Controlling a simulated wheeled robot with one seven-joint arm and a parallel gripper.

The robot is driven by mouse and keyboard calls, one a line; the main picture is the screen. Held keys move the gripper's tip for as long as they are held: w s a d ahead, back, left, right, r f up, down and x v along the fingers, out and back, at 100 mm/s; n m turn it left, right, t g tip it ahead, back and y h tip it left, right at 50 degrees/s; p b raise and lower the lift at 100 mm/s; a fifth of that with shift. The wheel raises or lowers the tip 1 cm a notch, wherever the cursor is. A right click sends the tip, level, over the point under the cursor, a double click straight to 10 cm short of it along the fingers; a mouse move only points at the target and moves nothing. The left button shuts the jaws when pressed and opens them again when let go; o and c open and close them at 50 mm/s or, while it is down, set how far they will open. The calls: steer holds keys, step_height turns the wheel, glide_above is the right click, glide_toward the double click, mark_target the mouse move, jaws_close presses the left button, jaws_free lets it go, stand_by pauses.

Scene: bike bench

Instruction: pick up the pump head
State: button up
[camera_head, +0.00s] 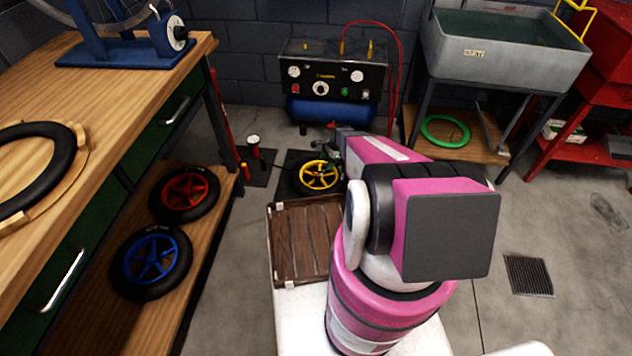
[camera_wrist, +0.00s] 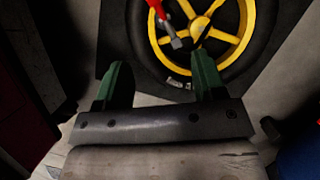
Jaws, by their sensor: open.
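The pump head (camera_wrist: 175,42), a small grey metal end on a red body, shows at the top of the wrist view. It lies over the yellow-spoked wheel (camera_wrist: 247,42), near its hub. My gripper (camera_wrist: 160,72) has its two green fingers spread apart, with nothing between them. The pump head is just beyond the fingertips, between their lines, and apart from them. In the head view the yellow wheel (camera_head: 320,175) lies on a dark mat on the floor; my arm hides most of my gripper, and I cannot make out the pump head there.
A floor pump with a gauge (camera_head: 253,140) stands left of the yellow wheel. A compressor (camera_head: 332,75) stands behind it. The wooden bench (camera_head: 105,80) is at left, with red (camera_head: 185,192) and blue (camera_head: 150,258) wheels on its lower shelf. Open floor lies at right.

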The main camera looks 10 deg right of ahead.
mark_target(319, 174)
steer(key=shift+m, duration=0.4)
steer(key=shift+w+x, duration=0.2)
steer(key=shift+x, duration=2.85)
steer(key=shift+w+x, duration=0.2)
steer(key=shift+x, duration=2.85)
steer(key=shift+c, duration=0.3)
steer(key=c, duration=1.1)
steer(key=shift+r, duration=0.15)
